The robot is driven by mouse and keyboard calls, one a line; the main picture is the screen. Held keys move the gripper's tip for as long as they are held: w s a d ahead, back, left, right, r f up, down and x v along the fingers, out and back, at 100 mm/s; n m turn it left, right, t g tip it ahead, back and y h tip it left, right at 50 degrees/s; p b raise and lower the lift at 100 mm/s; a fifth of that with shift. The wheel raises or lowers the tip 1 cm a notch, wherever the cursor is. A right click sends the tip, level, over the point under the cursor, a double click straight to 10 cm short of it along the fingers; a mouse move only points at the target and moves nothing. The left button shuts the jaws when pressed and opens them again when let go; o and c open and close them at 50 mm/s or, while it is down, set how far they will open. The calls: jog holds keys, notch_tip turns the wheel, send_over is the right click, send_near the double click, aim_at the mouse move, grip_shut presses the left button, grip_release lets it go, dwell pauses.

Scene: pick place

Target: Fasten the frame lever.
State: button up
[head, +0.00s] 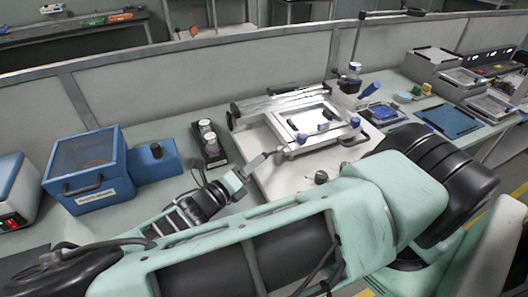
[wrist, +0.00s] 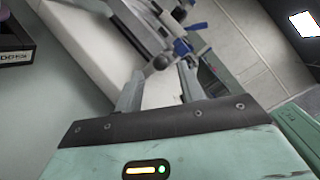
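A silver rectangular frame (head: 307,110) is mounted on a pale base plate (head: 285,175) on the bench. Blue-tipped levers or clamps sit along its near edge, one at the near right corner (head: 354,122) and one at the near left (head: 302,138). I cannot tell which is the frame lever, or whether any is fastened. My gripper (head: 268,158) is at the frame's near left corner. In the wrist view, its two fingers (wrist: 158,82) are apart with nothing clearly held. A dark round knob (wrist: 161,62) shows just beyond the fingertips, with blue lever parts (wrist: 182,47) behind it. Contact is unclear.
A black holder with jars (head: 210,143) stands left of the base plate. A blue box (head: 88,170) is further left. A partition wall runs behind.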

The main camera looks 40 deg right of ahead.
aim_at(265, 155)
jog(key=d, duration=0.3)
jog(key=d+p, duration=0.1)
jog(key=d, duration=0.1)
jog(key=shift+w, duration=0.4)
grip_shut()
